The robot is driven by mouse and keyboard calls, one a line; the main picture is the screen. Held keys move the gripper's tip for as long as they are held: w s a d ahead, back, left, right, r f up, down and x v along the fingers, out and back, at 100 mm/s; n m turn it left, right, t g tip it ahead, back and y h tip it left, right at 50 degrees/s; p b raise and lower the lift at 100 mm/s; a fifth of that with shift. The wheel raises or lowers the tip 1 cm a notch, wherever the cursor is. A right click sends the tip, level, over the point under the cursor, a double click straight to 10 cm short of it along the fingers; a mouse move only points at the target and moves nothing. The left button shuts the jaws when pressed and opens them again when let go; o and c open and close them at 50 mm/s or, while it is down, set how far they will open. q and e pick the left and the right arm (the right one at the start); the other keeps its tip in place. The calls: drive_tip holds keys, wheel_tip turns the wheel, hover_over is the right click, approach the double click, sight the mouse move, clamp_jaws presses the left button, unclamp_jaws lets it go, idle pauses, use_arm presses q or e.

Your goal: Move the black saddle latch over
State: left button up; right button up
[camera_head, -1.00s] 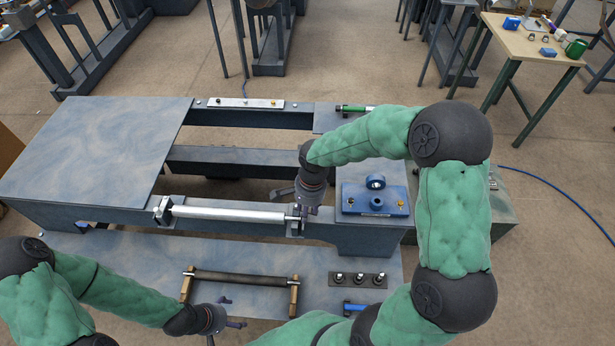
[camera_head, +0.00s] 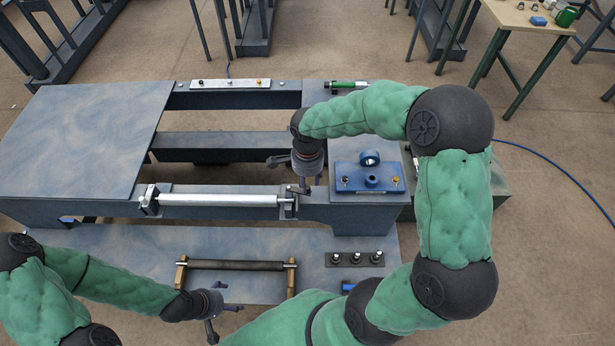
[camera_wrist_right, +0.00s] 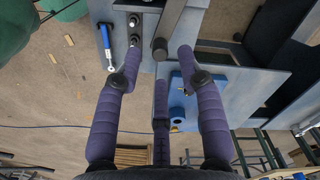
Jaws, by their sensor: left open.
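A silver roller (camera_head: 220,200) lies across the front of the machine, its ends in two dark saddles. The right-hand saddle with its black latch (camera_head: 289,206) is small and partly hidden by my right gripper, so I cannot tell the latch's position. My right gripper (camera_head: 299,178) is just above and behind that saddle, its fingers pointing down. In the right wrist view (camera_wrist_right: 158,82) its fingers are spread, with nothing visibly held.
A blue block (camera_head: 371,183) with a ring on it sits right of my right gripper. A plate with several studs (camera_head: 355,259) lies on the front shelf. A bare table top (camera_head: 75,135) is at the left. A blue-handled tool (camera_wrist_right: 106,42) shows in the right wrist view.

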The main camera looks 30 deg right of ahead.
sight(308, 187)
wheel_tip(308, 187, down, 3)
drive_tip(key=shift+f+b, duration=0.1)
drive_tip(key=shift+b, duration=0.65)
drive_tip(key=c, duration=0.7)
